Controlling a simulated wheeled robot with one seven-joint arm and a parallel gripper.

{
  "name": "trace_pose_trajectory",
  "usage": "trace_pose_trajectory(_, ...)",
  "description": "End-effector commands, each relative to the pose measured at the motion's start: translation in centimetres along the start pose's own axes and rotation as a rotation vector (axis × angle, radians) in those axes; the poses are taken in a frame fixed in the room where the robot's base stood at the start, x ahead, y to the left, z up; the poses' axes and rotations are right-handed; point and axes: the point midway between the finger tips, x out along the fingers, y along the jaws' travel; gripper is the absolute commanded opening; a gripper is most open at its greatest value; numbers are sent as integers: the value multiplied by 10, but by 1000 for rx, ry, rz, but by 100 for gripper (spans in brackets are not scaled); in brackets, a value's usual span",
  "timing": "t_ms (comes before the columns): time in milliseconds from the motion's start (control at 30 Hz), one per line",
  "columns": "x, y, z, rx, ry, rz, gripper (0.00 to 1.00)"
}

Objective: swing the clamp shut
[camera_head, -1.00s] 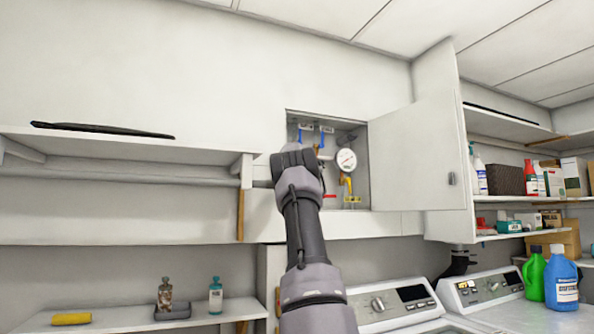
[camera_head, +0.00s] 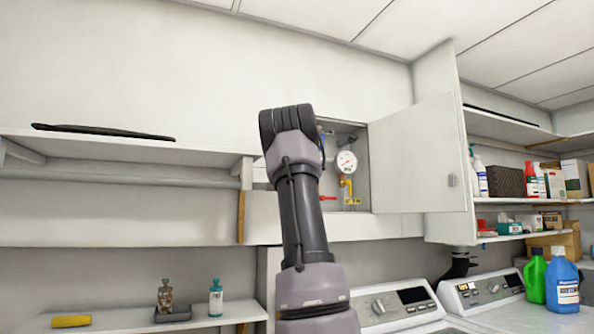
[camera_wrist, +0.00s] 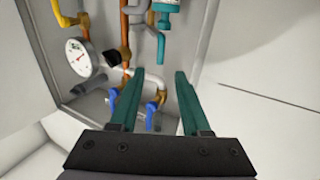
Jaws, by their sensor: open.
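No part can be surely told as the clamp. An open wall cabinet (camera_head: 357,190) holds pipes, a round white gauge (camera_head: 347,161), a red handle (camera_head: 328,198) and a yellow fitting (camera_head: 352,200). The wrist view shows the gauge (camera_wrist: 78,57) at left, blue valve handles (camera_wrist: 116,111), a black piece (camera_wrist: 112,58) and a teal fitting (camera_wrist: 164,22). My gripper (camera_wrist: 160,70) is open, its two teal fingers pointing into the cabinet. A white pipe bend lies just left of the gap and looks partly covered by the left finger. In the head view my arm hides the gripper and the cabinet's left part.
The cabinet door (camera_head: 415,155) stands open to the right. A shelf (camera_head: 120,145) is at left, with a dark flat item on it. Washing machines (camera_head: 395,302) stand below. Bottles (camera_head: 562,282) and stocked shelves are at right.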

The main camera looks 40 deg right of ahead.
Motion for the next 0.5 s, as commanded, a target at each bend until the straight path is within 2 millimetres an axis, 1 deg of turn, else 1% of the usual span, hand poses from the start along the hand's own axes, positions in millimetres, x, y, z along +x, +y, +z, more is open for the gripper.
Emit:
trace_pose_trajectory(33, 0, 0, 0, 0, 0, 0, 43)
trace_pose_trajectory(67, 0, 0, 0, 1, 0, 0, 32)
trace_pose_trajectory(100, 0, 1, 1, 7, -3, 1, 16)
trace_pose_trajectory(133, 1, 3, 2, 17, -7, 3, 5)
trace_pose_trajectory(167, 1, 6, 4, 33, -13, 6, 0)
trace_pose_trajectory(267, 4, 24, 16, 141, -52, 21, 0)
trace_pose_trajectory(367, 5, 48, 35, 329, -113, 35, 0)
trace_pose_trajectory(400, 5, 57, 42, 416, -139, 36, 0)
trace_pose_trajectory(500, 2, 72, 55, 643, -200, 22, 0)
